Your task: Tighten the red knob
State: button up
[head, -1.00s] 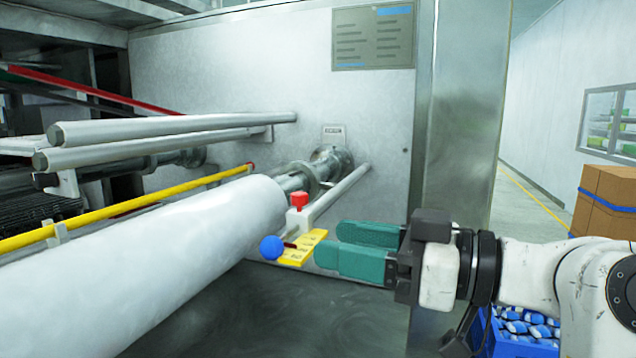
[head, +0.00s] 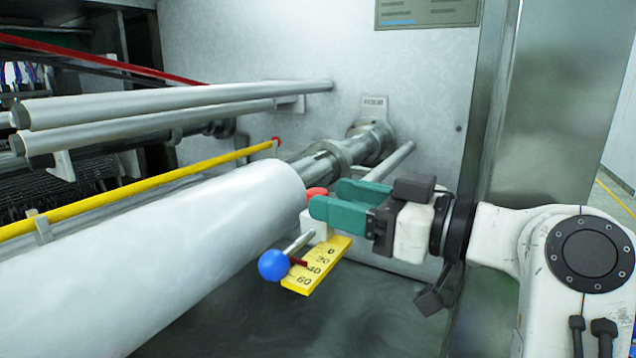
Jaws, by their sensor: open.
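The red knob (head: 316,192) sits on top of a white block (head: 312,226) beside the right end of the large white drum. Only part of the knob shows, because my gripper hides the rest. My gripper (head: 333,198) has teal fingers that reach in from the right at the knob's height. The jaws are open. I cannot tell whether the knob is between the fingers or behind them, or whether a finger touches it. Below the knob are a yellow scale (head: 318,266) with printed numbers and a lever with a blue ball (head: 273,265).
The white drum (head: 150,265) fills the lower left. A yellow bar (head: 130,189) and grey rails (head: 170,103) run above it. A flanged shaft (head: 345,155) joins the drum to the metal wall behind. The dark floor below the scale is clear.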

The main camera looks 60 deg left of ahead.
aim_at(317, 191)
jog(key=shift+p+x, duration=0.4)
jog(key=shift+x, duration=1.55)
jog(key=shift+s, duration=0.1)
jog(key=c, duration=0.9)
